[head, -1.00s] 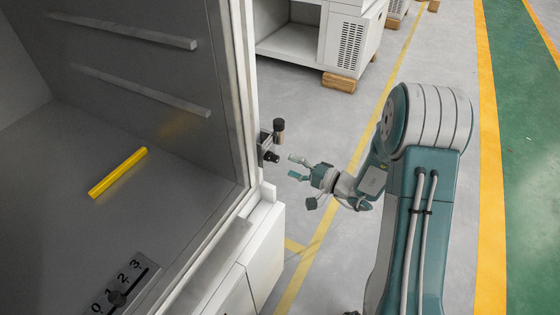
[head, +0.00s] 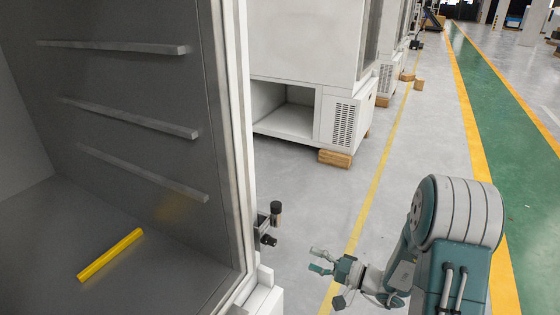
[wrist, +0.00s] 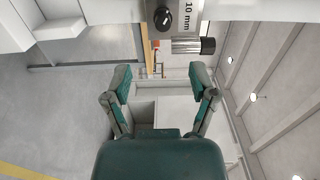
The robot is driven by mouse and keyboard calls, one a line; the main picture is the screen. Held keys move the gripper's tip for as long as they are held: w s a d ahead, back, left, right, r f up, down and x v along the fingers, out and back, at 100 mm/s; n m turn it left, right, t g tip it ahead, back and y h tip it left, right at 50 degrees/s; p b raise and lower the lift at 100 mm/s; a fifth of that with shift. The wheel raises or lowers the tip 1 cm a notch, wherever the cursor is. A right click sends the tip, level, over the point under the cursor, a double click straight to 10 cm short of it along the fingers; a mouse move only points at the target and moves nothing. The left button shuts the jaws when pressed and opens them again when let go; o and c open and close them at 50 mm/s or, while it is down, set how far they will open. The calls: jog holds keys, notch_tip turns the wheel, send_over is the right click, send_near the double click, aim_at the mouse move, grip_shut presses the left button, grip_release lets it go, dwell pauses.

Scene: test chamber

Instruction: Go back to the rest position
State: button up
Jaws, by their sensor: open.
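My gripper (head: 318,262) is open and empty, out over the grey floor to the right of the test chamber (head: 243,130). Its two teal fingers stand apart in the wrist view (wrist: 160,88). A latch with a dark round knob (head: 276,212) sticks out from the chamber's front edge, left of the gripper and apart from it. The knob also shows in the wrist view (wrist: 193,45), beside a part marked "10 mm". A yellow bar (head: 110,255) lies on the chamber's floor inside.
Another white cabinet (head: 305,50) stands ahead on wooden blocks (head: 335,158). Rails (head: 130,118) run along the chamber's inner wall.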

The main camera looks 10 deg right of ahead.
jog(key=s+a+r+n+g+h, duration=0.25)
jog(key=s+a+r+g, duration=0.2)
jog(key=s, duration=0.25)
jog(key=s+a+r+n+g+h, duration=0.25)
jog(key=s+r+n+g, duration=0.2)
jog(key=s, duration=0.25)
jog(key=s+d+r+t+h, duration=0.4)
jog(key=s+d+r+h, duration=0.4)
jog(key=h, duration=0.2)
jog(key=shift+s+r+t, duration=0.15)
jog(key=shift+r+t, duration=0.15)
jog(key=shift+t, duration=0.1)
